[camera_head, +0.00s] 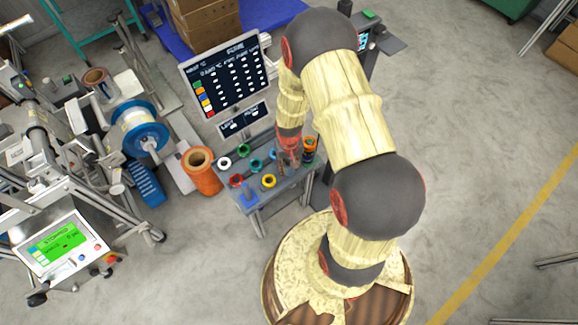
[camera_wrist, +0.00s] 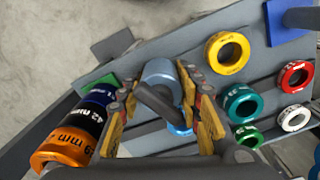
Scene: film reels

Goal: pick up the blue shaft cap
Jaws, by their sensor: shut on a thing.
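My gripper (camera_wrist: 163,108) is shut on a blue-grey, round, cap-like piece, the blue shaft cap (camera_wrist: 160,72), in the wrist view. In the head view my gripper (camera_head: 290,155) is low over the right part of the small grey table (camera_head: 262,197), and the held cap cannot be made out there. A brighter blue ring (camera_wrist: 179,129) shows partly behind the fingers in the wrist view.
A stack of orange, black and blue rings (camera_wrist: 78,133) stands close left of my gripper. Yellow (camera_wrist: 228,53), red (camera_wrist: 295,77), teal (camera_wrist: 241,103), white (camera_wrist: 295,118) and green (camera_wrist: 249,137) rings lie right. A monitor (camera_head: 225,73) stands behind the table.

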